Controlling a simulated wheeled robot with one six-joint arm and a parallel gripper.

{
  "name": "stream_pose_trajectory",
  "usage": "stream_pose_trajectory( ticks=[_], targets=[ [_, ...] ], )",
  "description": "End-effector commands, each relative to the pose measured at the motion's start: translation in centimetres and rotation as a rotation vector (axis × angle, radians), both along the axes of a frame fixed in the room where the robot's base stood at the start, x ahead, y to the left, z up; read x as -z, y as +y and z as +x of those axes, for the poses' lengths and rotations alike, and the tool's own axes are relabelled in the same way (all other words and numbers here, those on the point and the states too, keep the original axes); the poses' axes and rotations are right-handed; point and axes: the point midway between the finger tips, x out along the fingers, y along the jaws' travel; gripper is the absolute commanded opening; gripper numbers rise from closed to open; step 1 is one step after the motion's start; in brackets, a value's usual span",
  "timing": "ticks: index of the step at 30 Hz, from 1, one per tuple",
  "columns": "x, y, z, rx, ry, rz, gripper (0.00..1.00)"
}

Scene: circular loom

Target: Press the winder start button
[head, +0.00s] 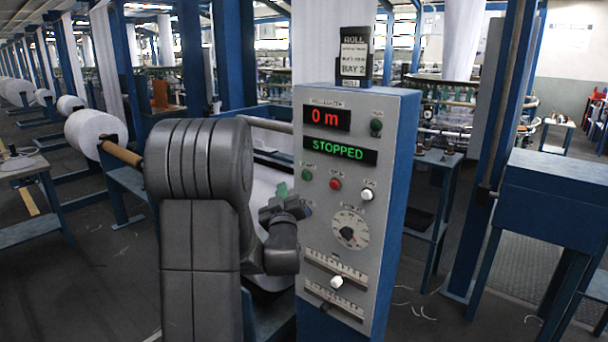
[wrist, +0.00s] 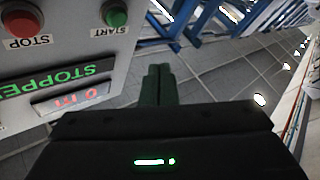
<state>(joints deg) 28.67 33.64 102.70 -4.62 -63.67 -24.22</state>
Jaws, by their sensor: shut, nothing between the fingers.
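The start button (head: 306,175) is green and sits at the upper left of the grey control panel (head: 385,240). In the wrist view, which is upside down, the green start button (wrist: 115,14) is at the top, labelled START. The red stop button (head: 335,184) is beside it and also shows in the wrist view (wrist: 24,20). My gripper (head: 282,189) is in front of the panel's left edge, a little below and left of the start button. In the wrist view the dark fingers (wrist: 158,80) are together and empty, apart from the button. The display (head: 340,151) reads STOPPED.
The panel also carries a white button (head: 367,194), a dial (head: 349,230) and a slider with a white knob (head: 337,282). A length display (head: 328,117) reads 0 m. A white fabric roll (head: 92,132) is at the left. A blue bench (head: 548,195) stands at the right.

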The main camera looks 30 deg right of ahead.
Motion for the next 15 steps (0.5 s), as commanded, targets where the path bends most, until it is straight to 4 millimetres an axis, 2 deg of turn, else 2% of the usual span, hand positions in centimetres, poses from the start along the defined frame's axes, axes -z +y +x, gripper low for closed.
stream_pose_trajectory(
  ticks=[6, 15],
  targets=[
    [-0.3, -3.1, 1.2, 0.002, 0.002, 0.001, 0.00],
    [0.2, -5.5, 2.2, 0.000, 0.001, 0.000, 0.00]
  ],
)
